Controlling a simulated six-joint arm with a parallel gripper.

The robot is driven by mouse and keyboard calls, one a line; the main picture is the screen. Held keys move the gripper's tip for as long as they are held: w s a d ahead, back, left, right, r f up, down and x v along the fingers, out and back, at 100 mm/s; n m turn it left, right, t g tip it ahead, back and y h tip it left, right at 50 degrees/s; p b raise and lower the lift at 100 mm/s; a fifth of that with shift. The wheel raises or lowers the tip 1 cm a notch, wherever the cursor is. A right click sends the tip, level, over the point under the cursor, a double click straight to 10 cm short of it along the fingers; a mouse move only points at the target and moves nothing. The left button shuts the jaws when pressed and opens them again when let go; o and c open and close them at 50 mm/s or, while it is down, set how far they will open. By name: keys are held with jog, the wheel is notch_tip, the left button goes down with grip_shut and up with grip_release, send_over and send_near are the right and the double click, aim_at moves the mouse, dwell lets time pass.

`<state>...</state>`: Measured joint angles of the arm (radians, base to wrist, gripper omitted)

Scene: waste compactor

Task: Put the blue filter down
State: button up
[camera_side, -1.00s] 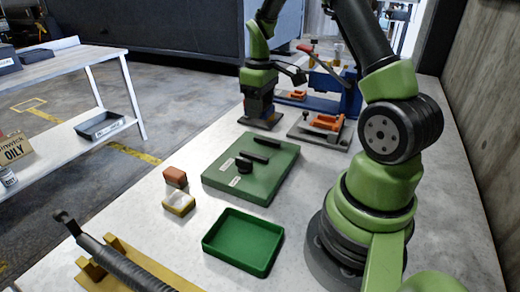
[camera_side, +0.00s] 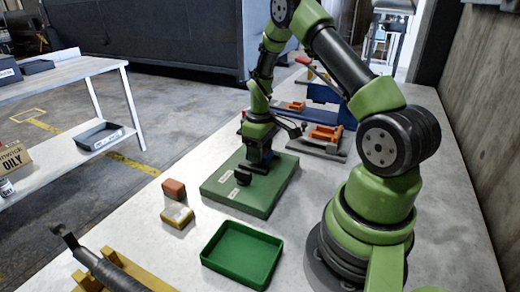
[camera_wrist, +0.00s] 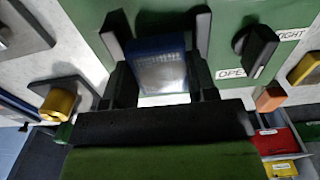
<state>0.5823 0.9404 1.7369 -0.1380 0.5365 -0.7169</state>
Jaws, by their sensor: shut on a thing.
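The blue filter (camera_wrist: 160,68) is between the two black fingers of my gripper (camera_wrist: 162,82) in the wrist view, and the fingers are shut on it. In the side view my gripper (camera_side: 257,160) is low over the green block (camera_side: 225,192), and the filter is mostly hidden there. The block carries a black knob (camera_side: 243,176), which also shows right of the filter in the wrist view (camera_wrist: 255,48), beside labels reading OPEN and TIGHT. Dark bars on the block lie just beyond the filter. I cannot tell whether the filter touches the block.
A red block (camera_side: 174,189) and a yellow-and-white block (camera_side: 177,215) lie left of the green block. An empty green tray (camera_side: 242,252) is in front. A grey fixture with an orange part (camera_side: 325,134) and a blue fixture (camera_side: 325,98) stand behind.

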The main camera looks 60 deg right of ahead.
jog(key=shift+f, duration=0.25)
jog(key=shift+f, duration=0.35)
jog(key=o, duration=0.8)
jog(key=shift+o, duration=0.7)
notch_tip(320, 180, up, 13)
jog(key=shift+f, duration=0.15)
jog(key=s+a+r+m+t, duration=0.2)
jog(key=s+a+r+t, duration=0.2)
jog(key=a+r, duration=0.8)
jog(key=s+a+r+m+t+y, duration=0.2)
jog(key=s+a+r+t, duration=0.1)
jog(key=s+a, duration=0.6)
jog(key=shift+s, duration=0.35)
